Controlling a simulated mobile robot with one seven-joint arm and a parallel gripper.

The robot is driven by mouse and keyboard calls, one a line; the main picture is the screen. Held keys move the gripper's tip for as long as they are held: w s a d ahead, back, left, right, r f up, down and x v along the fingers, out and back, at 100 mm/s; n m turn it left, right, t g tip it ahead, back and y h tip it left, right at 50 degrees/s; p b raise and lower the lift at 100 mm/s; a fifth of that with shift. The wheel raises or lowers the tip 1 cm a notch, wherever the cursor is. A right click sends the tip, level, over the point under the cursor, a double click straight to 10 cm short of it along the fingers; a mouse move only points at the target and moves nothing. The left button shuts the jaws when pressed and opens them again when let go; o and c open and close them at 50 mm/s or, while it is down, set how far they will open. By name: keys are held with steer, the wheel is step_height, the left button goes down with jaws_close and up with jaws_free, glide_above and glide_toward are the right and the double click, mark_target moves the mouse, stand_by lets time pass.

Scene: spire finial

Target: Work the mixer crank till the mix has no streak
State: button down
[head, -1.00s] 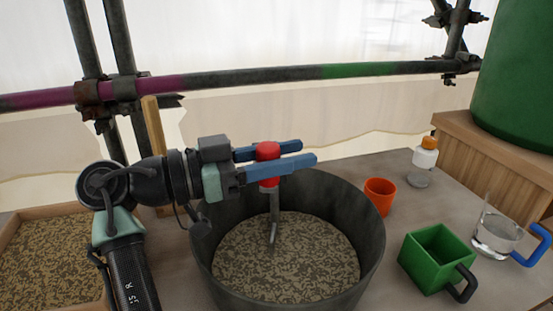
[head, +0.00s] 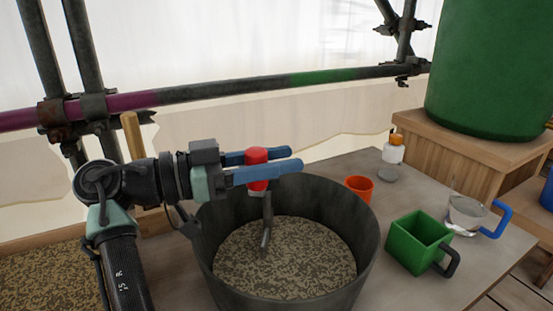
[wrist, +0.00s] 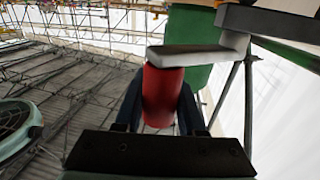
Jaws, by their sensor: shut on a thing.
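My gripper (head: 263,170) is shut on the red crank knob (head: 257,156), with its blue fingers on either side of it. The red knob also shows between the fingers in the wrist view (wrist: 164,95), with a pale grey crank arm (wrist: 195,55) beside it. A grey metal rod (head: 267,222) runs down from the knob into the dark mixing tub (head: 368,232). The mix (head: 285,262) in the tub is mottled, with light and dark speckled streaks across its surface. The far end of the crank is hidden in the head view.
An orange cup (head: 358,188), a green square mug (head: 415,245), a glass jug with a blue handle (head: 467,213) and a small bottle with an orange cap (head: 393,152) stand right of the tub. A tray of speckled material (head: 45,280) lies at left. Scaffold poles (head: 230,87) cross behind.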

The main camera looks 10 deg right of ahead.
steer(key=c, duration=0.5)
jaws_free()
steer(key=shift+f, duration=0.1)
steer(key=s+a+p, duration=0.1)
steer(key=a, duration=1.1)
steer(key=shift+s+a+p, duration=0.25)
steer(key=shift+a+p, duration=0.15)
